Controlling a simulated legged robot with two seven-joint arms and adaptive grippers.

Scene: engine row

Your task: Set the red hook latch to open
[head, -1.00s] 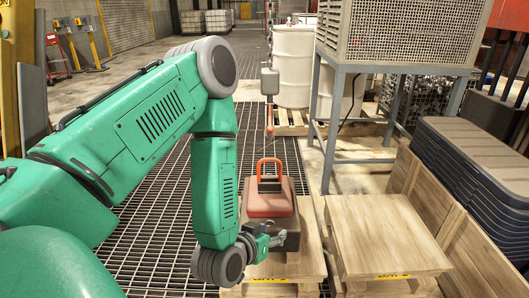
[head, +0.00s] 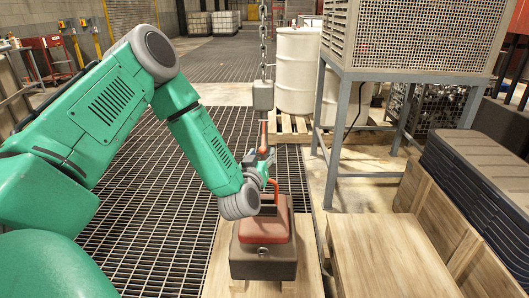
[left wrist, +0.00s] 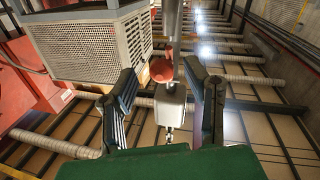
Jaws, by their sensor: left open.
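The red hook (head: 263,136) hangs upright below a grey block (head: 263,95) on a chain. A separate red latch on it is too small to make out. My left gripper (head: 262,163) is open at the hook's lower end, above the red handle of the load. In the left wrist view, my two fingers (left wrist: 160,80) stand apart, with a rounded red part of the hook (left wrist: 162,70) and the grey block (left wrist: 171,106) showing between them. I cannot tell whether either finger touches the hook. My right gripper is not in view.
A dark box with a red top (head: 264,232) and red handle stands on a wooden pallet (head: 220,268) below the hook. A wooden crate (head: 385,255), a mesh cage on legs (head: 405,35) and white drums (head: 297,70) are to the right. Open grating lies left.

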